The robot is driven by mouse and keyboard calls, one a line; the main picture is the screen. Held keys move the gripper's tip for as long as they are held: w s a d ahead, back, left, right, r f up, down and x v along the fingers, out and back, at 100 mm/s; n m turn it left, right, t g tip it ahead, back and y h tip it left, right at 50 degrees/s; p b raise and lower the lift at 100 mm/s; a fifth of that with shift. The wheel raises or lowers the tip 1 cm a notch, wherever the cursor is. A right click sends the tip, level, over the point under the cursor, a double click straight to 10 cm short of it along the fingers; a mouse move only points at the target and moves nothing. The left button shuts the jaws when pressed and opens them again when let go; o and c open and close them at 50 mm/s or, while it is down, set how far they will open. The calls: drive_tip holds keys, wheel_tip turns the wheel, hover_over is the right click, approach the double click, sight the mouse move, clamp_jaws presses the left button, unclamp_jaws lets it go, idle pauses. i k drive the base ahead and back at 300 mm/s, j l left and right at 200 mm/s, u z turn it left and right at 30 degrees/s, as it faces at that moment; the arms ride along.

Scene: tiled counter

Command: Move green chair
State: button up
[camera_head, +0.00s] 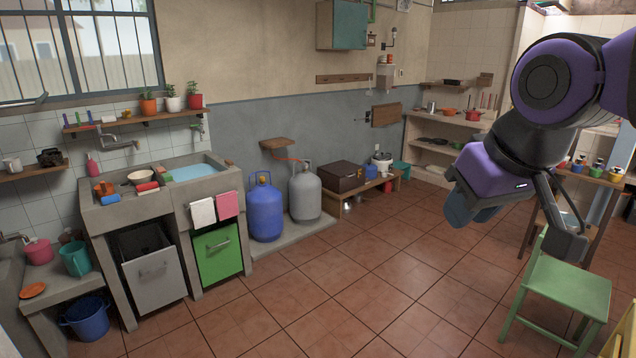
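The green chair (567,290) stands on the tiled floor at the lower right. Its seat and some of its legs show; the upper part is partly hidden behind my arm. My purple and black gripper (516,224) hangs in the air in front of the chair's upper left side in the picture. Its two fingers are spread wide apart, with only floor seen between them, so it looks open and empty. The right finger overlaps the chair in the picture; I cannot tell whether they touch.
A wooden table (598,177) with small pots stands behind the chair. A low bench (350,193) with a brown box and a blue gas cylinder (264,212) line the back wall. The sink counter (112,216) is at left. The middle of the floor (370,270) is clear.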

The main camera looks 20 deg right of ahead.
sight(586, 293)
drive_tip(key=i+z, duration=0.2)
drive_tip(key=z, duration=0.25)
drive_tip(key=i+z, duration=0.25)
drive_tip(key=z, duration=0.2)
drive_tip(key=i+j+z, duration=0.1)
drive_tip(key=z, duration=0.4)
drive_tip(key=i+j+z, duration=0.25)
drive_tip(key=z, duration=0.2)
drive_tip(key=i+j+z, duration=0.25)
drive_tip(key=i+z, duration=0.15)
drive_tip(key=i+u, duration=0.15)
drive_tip(key=u, duration=0.3)
drive_tip(key=i, duration=1.6)
drive_tip(key=i+j+z, duration=0.15)
drive_tip(key=i+z, duration=0.3)
drive_tip(key=i, duration=0.15)
